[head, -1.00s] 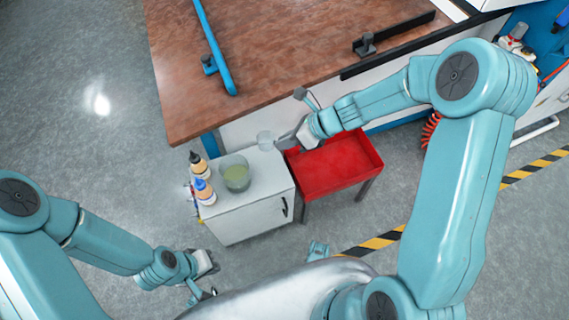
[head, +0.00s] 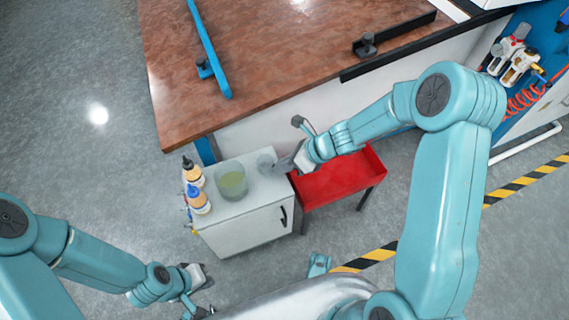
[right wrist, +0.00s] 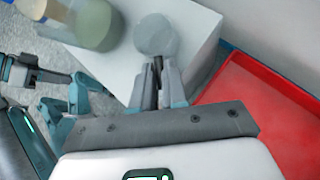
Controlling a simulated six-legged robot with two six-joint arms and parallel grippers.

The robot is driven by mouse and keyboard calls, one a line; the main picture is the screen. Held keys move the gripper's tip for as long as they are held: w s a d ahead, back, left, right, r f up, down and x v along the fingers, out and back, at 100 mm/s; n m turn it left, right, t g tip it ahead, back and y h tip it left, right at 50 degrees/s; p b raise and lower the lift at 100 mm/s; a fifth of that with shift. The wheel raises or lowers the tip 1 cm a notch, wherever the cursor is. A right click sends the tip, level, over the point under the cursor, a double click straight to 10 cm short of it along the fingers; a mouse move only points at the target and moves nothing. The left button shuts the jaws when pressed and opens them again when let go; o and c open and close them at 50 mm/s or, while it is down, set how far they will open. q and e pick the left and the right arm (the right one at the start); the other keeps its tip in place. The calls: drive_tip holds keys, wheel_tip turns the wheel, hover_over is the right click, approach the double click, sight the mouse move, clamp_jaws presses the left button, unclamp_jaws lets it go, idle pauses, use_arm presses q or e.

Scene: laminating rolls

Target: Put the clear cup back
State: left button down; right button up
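The clear cup (head: 265,164) is small, see-through and greyish. In the head view it is over the back right part of the white cabinet's top (head: 252,202). My right gripper (head: 283,164) comes from the right, with its fingers close together at the cup's side, and looks shut on its wall. In the right wrist view the cup (right wrist: 155,36) is just beyond the fingertips (right wrist: 158,66). I cannot tell whether its base touches the top. My left gripper (head: 207,279) is low at the lower left, away from the cabinet; its fingers are too small to read.
A larger beaker of greenish liquid (head: 232,184) stands left of the cup. Two bottles, one with a black tip (head: 192,173) and one with a blue cap (head: 198,198), stand at the cabinet's left edge. A red tray table (head: 338,180) is on the right; a brown-topped bench (head: 270,60) is behind.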

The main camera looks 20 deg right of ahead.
drive_tip(key=o, duration=0.3)
drive_tip(key=shift+r+p, duration=0.3)
drive_tip(key=shift+p, duration=0.05)
drive_tip(key=p+v, duration=0.4)
drive_tip(key=v, duration=0.7)
drive_tip(key=shift+s+d+r+p, duration=0.2)
drive_tip(key=shift+d+r+p, duration=0.05)
drive_tip(key=shift+p, duration=0.15)
